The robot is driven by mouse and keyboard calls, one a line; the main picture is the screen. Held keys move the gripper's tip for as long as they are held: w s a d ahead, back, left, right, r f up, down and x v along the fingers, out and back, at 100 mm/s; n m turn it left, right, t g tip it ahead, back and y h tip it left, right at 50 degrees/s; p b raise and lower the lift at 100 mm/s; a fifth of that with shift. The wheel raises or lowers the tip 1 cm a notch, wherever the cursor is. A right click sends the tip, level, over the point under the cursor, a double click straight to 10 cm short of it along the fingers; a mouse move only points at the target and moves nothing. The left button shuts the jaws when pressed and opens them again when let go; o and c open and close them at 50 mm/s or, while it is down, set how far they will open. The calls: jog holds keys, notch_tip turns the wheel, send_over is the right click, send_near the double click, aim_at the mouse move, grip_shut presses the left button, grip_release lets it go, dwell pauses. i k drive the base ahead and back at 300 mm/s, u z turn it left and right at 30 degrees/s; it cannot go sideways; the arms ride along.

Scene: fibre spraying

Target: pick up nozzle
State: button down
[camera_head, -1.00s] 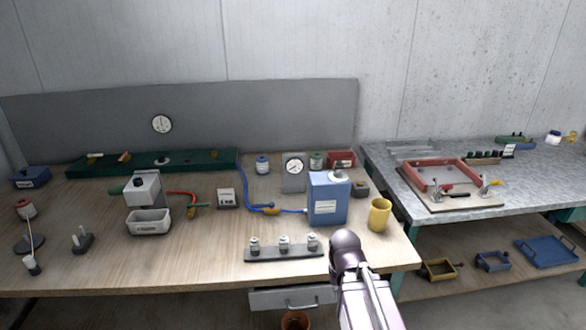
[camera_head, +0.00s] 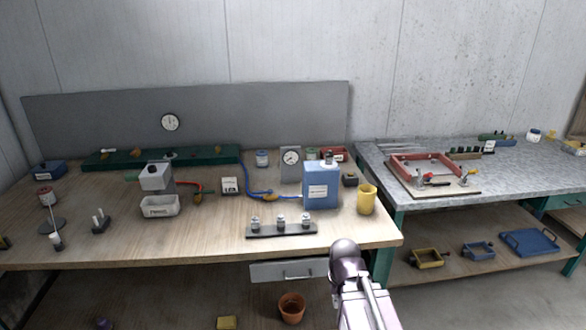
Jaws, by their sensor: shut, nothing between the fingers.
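Three small metal pieces with pale labels, which look like nozzles, stand upright in a row on a dark rack (camera_head: 262,232) near the bench's front edge. They are the left nozzle (camera_head: 256,223), the middle nozzle (camera_head: 281,221) and the right nozzle (camera_head: 305,222). Which one the task means cannot be told. Part of my arm rises at the bottom, right of centre, in front of the bench. My gripper's fingers do not show. Nothing covers the rack.
A blue box (camera_head: 321,188) and a yellow cup (camera_head: 367,199) stand behind and right of the rack. A white-trayed device (camera_head: 159,207) stands to the left. Bare wood (camera_head: 200,235) lies left of the rack. A terracotta pot (camera_head: 292,308) sits below the drawer (camera_head: 290,271).

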aim_at(328, 156)
jog(key=u, duration=0.2)
jog(key=i, duration=0.95)
jog(key=z, duration=1.6)
